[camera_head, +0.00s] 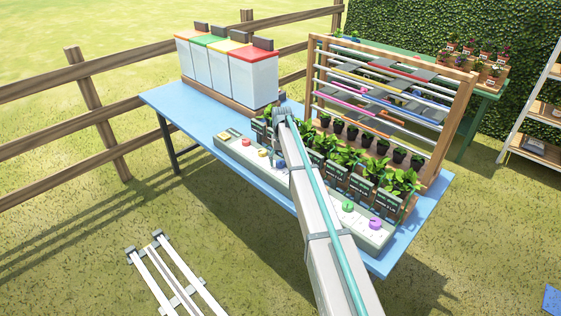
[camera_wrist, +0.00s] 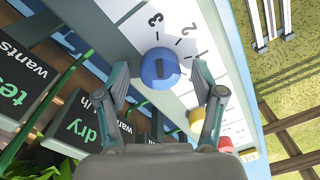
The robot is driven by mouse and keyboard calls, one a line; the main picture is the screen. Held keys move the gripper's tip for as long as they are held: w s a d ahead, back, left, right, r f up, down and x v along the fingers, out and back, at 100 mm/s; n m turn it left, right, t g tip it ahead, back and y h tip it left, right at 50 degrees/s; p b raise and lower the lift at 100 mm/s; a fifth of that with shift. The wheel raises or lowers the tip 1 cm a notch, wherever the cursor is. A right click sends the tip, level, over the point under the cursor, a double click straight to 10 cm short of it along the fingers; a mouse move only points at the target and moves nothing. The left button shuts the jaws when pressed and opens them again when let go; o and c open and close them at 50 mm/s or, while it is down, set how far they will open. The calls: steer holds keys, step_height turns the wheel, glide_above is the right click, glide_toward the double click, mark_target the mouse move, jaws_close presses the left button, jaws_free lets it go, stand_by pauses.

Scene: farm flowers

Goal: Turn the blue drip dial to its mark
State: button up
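The blue drip dial (camera_wrist: 160,67) is a round knob on the pale panel (camera_wrist: 192,20) in the wrist view. A short dark line shows on its face. Printed numbers 3 and 2 with tick marks stand around its far side; I cannot tell which one is its mark. My gripper (camera_wrist: 161,77) is open, one finger on each side of the dial, with gaps visible. I cannot tell how far the fingertips are above the panel. In the head view my arm covers the middle of the panel (camera_head: 238,150), and the gripper and blue dial are not clear there.
A yellow knob (camera_wrist: 197,119) and a red knob (camera_wrist: 225,144) lie beyond the right finger. Plant signs (camera_wrist: 86,126) and leaves stand close on the left. In the head view, colour-lidded bins (camera_head: 252,80) and a slatted rack (camera_head: 440,120) stand on the blue table (camera_head: 190,118).

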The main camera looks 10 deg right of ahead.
mark_target(281, 161)
step_height(281, 161, up, 12)
steer(key=shift+d, duration=0.15)
stand_by(0.6)
steer(key=shift+r, duration=0.15)
